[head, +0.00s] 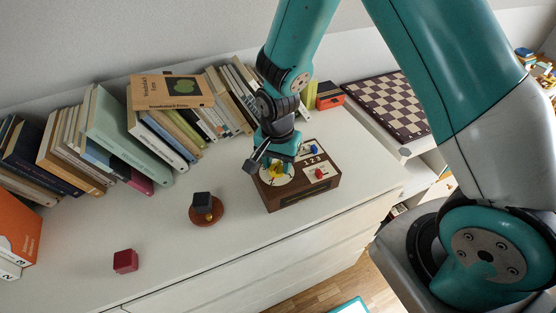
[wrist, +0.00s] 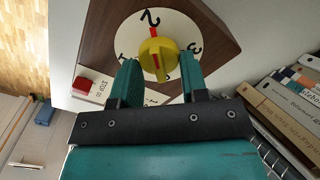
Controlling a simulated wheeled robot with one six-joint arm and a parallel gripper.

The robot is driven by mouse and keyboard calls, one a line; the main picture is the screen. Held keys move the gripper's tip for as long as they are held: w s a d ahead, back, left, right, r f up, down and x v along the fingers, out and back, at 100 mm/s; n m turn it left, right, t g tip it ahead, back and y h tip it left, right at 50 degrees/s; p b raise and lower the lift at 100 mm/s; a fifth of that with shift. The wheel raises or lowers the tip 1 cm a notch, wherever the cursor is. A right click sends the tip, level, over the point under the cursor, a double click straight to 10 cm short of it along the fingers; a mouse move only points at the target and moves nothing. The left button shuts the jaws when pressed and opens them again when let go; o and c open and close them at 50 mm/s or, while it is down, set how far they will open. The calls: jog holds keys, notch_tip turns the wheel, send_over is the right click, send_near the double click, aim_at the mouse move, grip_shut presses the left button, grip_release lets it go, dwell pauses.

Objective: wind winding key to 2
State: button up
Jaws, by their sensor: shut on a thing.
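The winding key (wrist: 157,62) is a yellow knob with a red mark, on a white round dial (wrist: 113,37) with printed numbers. In the wrist view the red mark points up at the 2, with the 3 to the right. My gripper (wrist: 159,72) has one finger on each side of the key and is shut on it. The dial is on a brown wooden box (head: 296,196) on the white cabinet top. In the head view my gripper (head: 275,163) is over the dial and partly hides it.
The box also carries a blue control (head: 314,150) and a red one (head: 320,173). A dark block on a round reddish base (head: 206,217) and a red cube (head: 125,261) stand to the left. Books (head: 125,140) line the back. A chessboard (head: 390,105) lies to the right.

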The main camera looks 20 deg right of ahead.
aim_at(277, 164)
dwell(0.3)
jog(key=o, duration=0.9)
jog(key=shift+c, duration=0.2)
notch_tip(277, 164, up, 17)
jog(key=shift+r, duration=0.2)
jog(key=s+a+r+n+y, duration=0.2)
jog(key=s+r+n, duration=0.1)
jog(key=s+n, duration=0.5)
jog(key=s+a+r+n+y, duration=0.2)
jog(key=s+a+r+n, duration=0.1)
jog(key=s+n, duration=0.5)
jog(key=s+r, duration=0.1)
jog(key=s, duration=0.2)
jog(key=shift+r, duration=0.3)
